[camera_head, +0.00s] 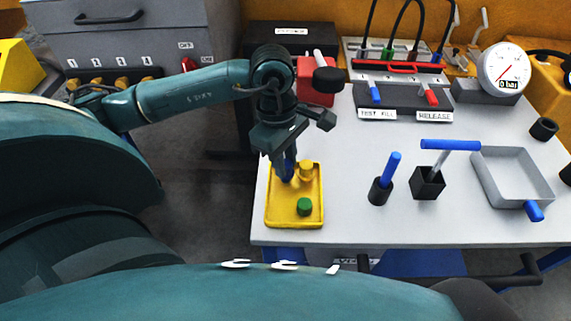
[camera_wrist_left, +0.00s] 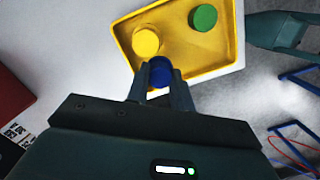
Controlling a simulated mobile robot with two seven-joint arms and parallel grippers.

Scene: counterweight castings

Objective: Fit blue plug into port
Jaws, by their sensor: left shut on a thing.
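My left gripper (camera_head: 287,172) reaches down over the back left corner of the yellow tray (camera_head: 272,215). Its fingers are shut on the blue plug (camera_head: 288,169), which also shows between the fingertips in the left wrist view (camera_wrist_left: 160,71). I cannot tell whether the plug touches the tray floor. The yellow plug (camera_head: 306,170) stands close to the right of the gripper, and the green plug (camera_head: 304,206) is nearer the front of the tray. I cannot make out which thing is the port. My right gripper is not in view.
A blue-handled tool in a dark cup (camera_head: 380,191), a blue T-handle in a black block (camera_head: 428,184) and a grey square frame (camera_head: 486,184) stand to the right. The hose panel (camera_head: 404,75) and gauge (camera_head: 502,68) are behind. A red block (camera_head: 316,90) stands behind the gripper.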

